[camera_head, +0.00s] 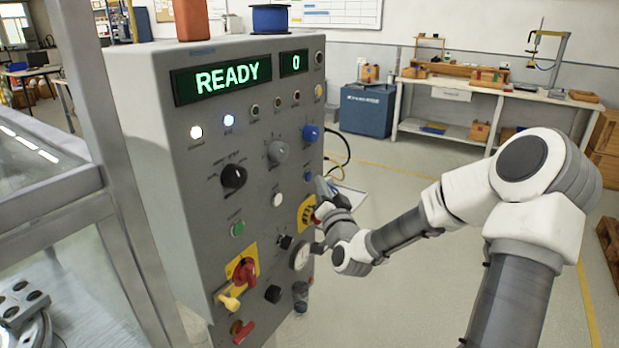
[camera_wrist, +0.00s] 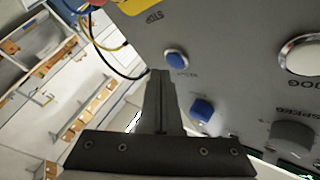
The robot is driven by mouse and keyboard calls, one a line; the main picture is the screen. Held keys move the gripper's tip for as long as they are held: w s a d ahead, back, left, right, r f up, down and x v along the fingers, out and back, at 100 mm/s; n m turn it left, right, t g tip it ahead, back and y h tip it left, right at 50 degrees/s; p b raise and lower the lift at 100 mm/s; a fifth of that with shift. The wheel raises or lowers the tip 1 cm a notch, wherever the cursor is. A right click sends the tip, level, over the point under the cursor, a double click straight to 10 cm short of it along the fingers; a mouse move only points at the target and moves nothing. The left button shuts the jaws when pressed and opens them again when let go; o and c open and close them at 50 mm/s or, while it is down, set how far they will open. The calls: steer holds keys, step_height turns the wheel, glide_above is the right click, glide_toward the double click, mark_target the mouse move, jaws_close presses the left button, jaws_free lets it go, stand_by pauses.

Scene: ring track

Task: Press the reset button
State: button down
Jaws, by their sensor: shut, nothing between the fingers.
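The grey control panel (camera_head: 180,150) shows READY and 0 on its display. A small round blue button (camera_head: 307,176), which I take to be the reset button, sits on its right side below a blue knob (camera_head: 311,133). In the wrist view the blue button (camera_wrist: 175,59) is in a metal ring, its label too small to read surely. My gripper (camera_head: 321,186) is shut and empty, close to the panel beside the button. In the wrist view the fingertips (camera_wrist: 161,74) appear just below and left of the button. I cannot tell whether they touch it.
A yellow-backed stop control (camera_head: 307,212) lies below the button. A white button (camera_head: 278,199) and a grey knob (camera_head: 279,151) are to its left. Cables (camera_head: 345,155) hang off the panel's right side. A workbench (camera_head: 490,92) and blue cabinet (camera_head: 367,108) stand behind, with open floor between.

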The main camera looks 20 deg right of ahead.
steer(key=s+d, duration=0.1)
steer(key=s, duration=0.1)
steer(key=s+d, duration=0.2)
stand_by(0.5)
stand_by(0.7)
